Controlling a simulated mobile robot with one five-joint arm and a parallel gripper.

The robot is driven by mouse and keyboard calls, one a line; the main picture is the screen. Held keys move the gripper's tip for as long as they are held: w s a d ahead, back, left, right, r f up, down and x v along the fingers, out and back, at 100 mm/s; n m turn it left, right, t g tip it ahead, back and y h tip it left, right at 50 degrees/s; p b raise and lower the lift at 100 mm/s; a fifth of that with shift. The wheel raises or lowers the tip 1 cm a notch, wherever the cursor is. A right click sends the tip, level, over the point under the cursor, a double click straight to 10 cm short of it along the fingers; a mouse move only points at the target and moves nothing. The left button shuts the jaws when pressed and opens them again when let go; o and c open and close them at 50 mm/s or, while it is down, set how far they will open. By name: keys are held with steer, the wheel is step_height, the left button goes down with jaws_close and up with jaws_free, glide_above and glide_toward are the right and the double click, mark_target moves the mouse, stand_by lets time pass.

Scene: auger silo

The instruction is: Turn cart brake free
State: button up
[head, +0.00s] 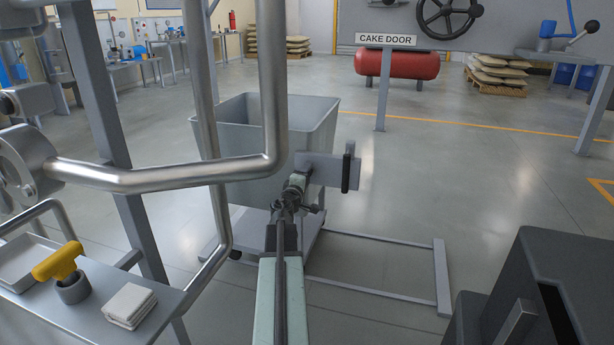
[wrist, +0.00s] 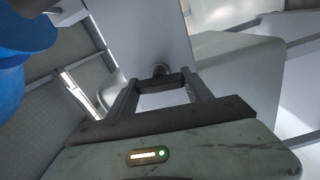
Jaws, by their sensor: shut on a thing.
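The cart is a grey open-topped bin (head: 240,115) on a low wheeled base, in the middle of the head view. A light grey plate (head: 322,168) stands at its near right side, with a black upright bar (head: 348,172) at the plate's right end. My gripper (head: 297,187) is at the plate's left end. In the wrist view my gripper (wrist: 160,84) is shut on a small part at a round pivot (wrist: 160,70), in front of a pale plate (wrist: 140,30). I take this part to be the brake handle; the fingers mostly hide it.
Bent steel pipes (head: 170,178) cross the left foreground. A shelf (head: 85,310) at lower left holds a yellow-handled tool (head: 60,262) and folded white cloths (head: 128,305). A low floor frame (head: 400,295) lies right of the cart. A dark box (head: 520,290) fills the lower right.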

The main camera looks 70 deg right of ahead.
steer(key=shift+w+n, duration=0.15)
steer(key=shift+n, duration=0.45)
steer(key=o, duration=1.4)
steer(key=shift+c, duration=0.2)
steer(key=a, duration=0.8)
steer(key=shift+s, duration=0.3)
steer(key=shift+d, duration=0.1)
